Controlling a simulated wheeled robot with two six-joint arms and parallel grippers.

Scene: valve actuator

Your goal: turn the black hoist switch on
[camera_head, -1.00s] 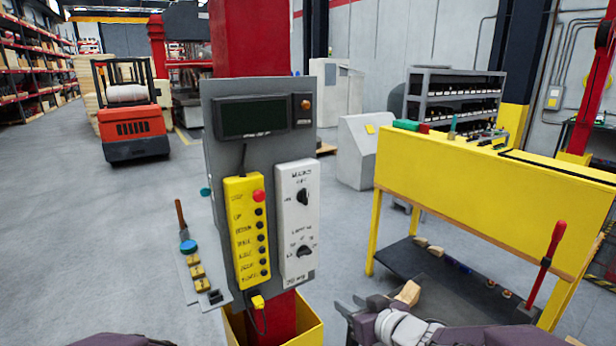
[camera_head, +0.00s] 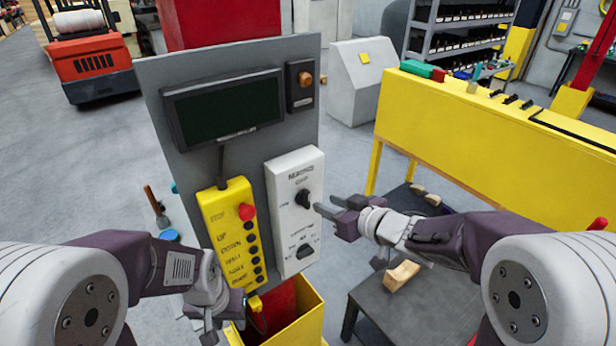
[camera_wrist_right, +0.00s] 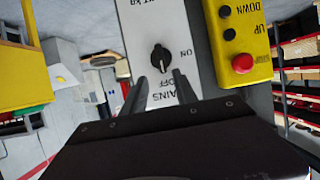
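The black hoist switch (camera_head: 303,198) is a rotary knob on the upper part of a white control panel (camera_head: 283,170), under "MAINS OFF" lettering with "ON" to one side. It also shows in the right wrist view (camera_wrist_right: 160,58), where the picture is upside down; its handle looks roughly vertical, in line with "OFF". My right gripper (camera_head: 326,204) is open and empty just right of the switch. In the right wrist view its two fingers (camera_wrist_right: 160,76) are apart, pointing at the switch. My left gripper (camera_head: 208,322) hangs low, below the yellow pendant; its fingers are unclear.
A second black knob (camera_head: 305,251) sits lower on the white panel. The yellow pendant (camera_head: 232,240) with a red stop button (camera_head: 246,212) is to its left. A dark display (camera_head: 222,108) is above. A yellow bench (camera_head: 460,125) stands right, with a yellow bin (camera_head: 300,328) below.

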